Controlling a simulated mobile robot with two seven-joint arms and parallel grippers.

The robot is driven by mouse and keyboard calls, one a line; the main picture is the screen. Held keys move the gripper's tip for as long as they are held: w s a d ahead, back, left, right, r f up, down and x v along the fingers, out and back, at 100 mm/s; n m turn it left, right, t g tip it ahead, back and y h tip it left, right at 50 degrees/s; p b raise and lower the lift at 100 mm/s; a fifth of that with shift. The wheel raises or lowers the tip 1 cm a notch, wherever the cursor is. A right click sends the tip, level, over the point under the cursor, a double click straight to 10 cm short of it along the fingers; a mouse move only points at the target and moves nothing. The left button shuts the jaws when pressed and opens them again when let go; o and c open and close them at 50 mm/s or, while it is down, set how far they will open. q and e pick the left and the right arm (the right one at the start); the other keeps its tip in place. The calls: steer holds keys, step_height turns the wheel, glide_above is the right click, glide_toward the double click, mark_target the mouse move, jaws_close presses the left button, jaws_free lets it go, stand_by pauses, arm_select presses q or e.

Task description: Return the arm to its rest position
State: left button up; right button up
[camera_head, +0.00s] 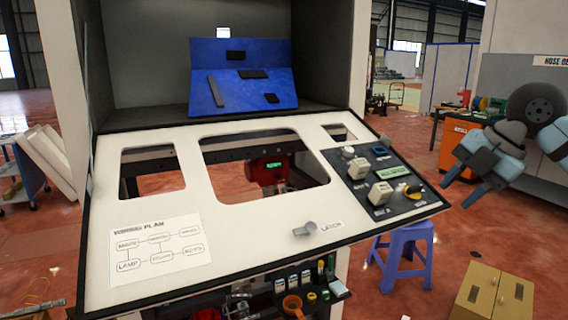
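My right arm (537,105) comes in at the right edge of the head view, with its dark round joint and blue links showing. My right gripper (462,193) points down and left. Its two fingers are spread apart and nothing shows between them. It hangs in the air to the right of the sloped white panel (230,230), apart from the panel's edge. My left arm and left gripper are outside the view.
The panel has several cutouts, a dark control board (385,180), a grey knob (304,230) and a paper plan (160,250). A blue sloped board (243,90) stands behind it. A blue stool (403,252) and a cardboard box (492,295) are on the floor at right.

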steer(key=s+a+f+y, duration=0.3)
steer(key=a+f+y, duration=1.1)
steer(key=a+y, duration=0.4)
steer(key=s+d+f+m+t+h, duration=0.1)
steer(key=d+f+m+t+h, duration=0.1)
steer(key=f+m+t+h, duration=0.65)
steer(key=s+d+f+m+t+h, duration=0.2)
steer(key=f+m+t+h, duration=0.4)
steer(key=f+m, duration=0.5)
steer(key=s+f+m+g+h, duration=0.3)
steer(key=s+f+g+h, duration=0.3)
steer(key=s+f, duration=1.05)
arm_select(q)
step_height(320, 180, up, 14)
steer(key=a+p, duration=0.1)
steer(key=p, duration=1.5)
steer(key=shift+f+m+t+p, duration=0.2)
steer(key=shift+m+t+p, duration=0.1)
arm_select(e)
step_height(320, 180, up, 12)
steer(key=d+y, duration=0.1)
steer(key=shift+w+g, duration=0.25)
steer(key=shift+g, duration=0.1)
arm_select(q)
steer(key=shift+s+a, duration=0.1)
arm_select(e)
steer(key=shift+r+n, duration=0.1)
steer(key=shift+n, duration=0.15)
